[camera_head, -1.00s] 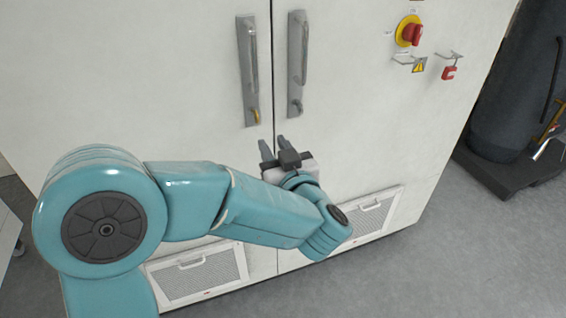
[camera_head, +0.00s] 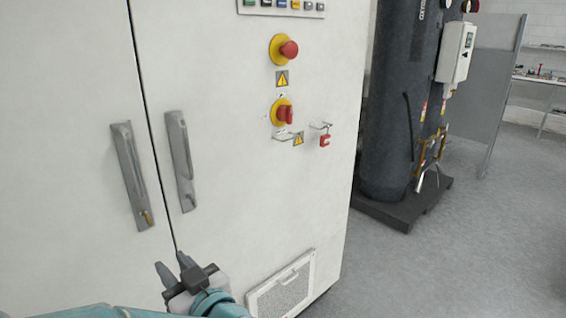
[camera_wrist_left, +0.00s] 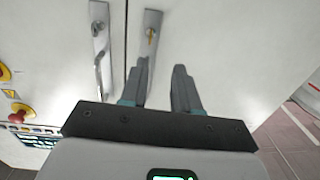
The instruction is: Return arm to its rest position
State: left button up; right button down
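My left gripper (camera_head: 173,268) is at the lower left of the head view, in front of the white cabinet (camera_head: 240,150) and below its door handles. Its two grey fingers are apart with nothing between them. In the left wrist view the gripper (camera_wrist_left: 162,80) also shows open and empty, with the cabinet doors beyond the fingers. Only a strip of my teal arm shows at the bottom edge of the head view. My right gripper is not in view.
The cabinet has a left handle (camera_head: 133,175) with a key and a right handle (camera_head: 181,160). A red rotary switch (camera_head: 284,114) and a red padlock (camera_head: 325,141) are on its right door. A dark tank (camera_head: 395,110) stands to the right. Grey floor (camera_head: 470,240) is clear at right.

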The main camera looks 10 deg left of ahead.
pick_arm(q)
jog(key=w+a+f+m+g+p, duration=0.25)
jog(key=a+f, duration=0.35)
jog(key=f, duration=0.3)
notch_tip(320, 180, down, 15)
jog(key=s+d+m+h+p, duration=0.1)
jog(key=s+m+h+p, duration=0.2)
jog(key=h, duration=0.4)
jog(key=s+d+f+m+g+h, duration=0.2)
jog(key=s+d+f+h, duration=0.4)
jog(key=d+f, duration=0.3)
jog(key=s+d+f+g+h, duration=0.1)
jog(key=s+d+g+h, duration=0.1)
jog(key=s, duration=0.4)
jog(key=s+d+f+g+h, duration=0.2)
jog(key=s+d+g+h, duration=0.1)
jog(key=s+d, duration=0.3)
jog(key=shift+f+m+g+p, duration=0.3)
jog(key=shift+m+g, duration=0.05)
jog(key=shift+g, duration=0.2)
